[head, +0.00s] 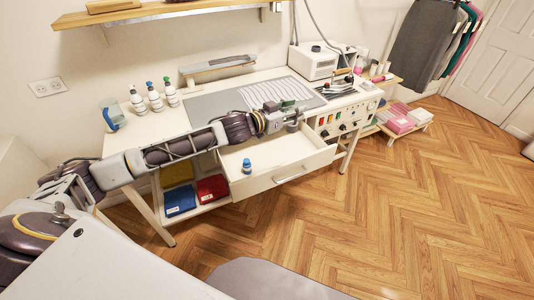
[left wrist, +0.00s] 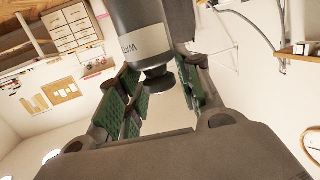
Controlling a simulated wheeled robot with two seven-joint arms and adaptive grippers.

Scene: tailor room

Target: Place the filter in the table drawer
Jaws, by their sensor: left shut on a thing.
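My left gripper (head: 287,110) reaches in from the left, above the back of the open table drawer (head: 305,155). In the left wrist view its green-padded fingers (left wrist: 160,95) are shut on the filter (left wrist: 145,40), a dark grey cylinder with a pale label starting "WAT" and a narrower black end. In the head view the filter is small and mostly hidden by the gripper. The white drawer is pulled out toward me, and a small blue-capped bottle (head: 247,166) stands at its left end. My right gripper is out of view.
The white table (head: 140,133) carries several bottles (head: 154,97), a grey mat (head: 215,103) and a white machine (head: 318,62). A control panel (head: 345,117) is right of the drawer. Red and blue folded cloths (head: 181,199) lie on the lower shelf. The drawer's middle and right are clear.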

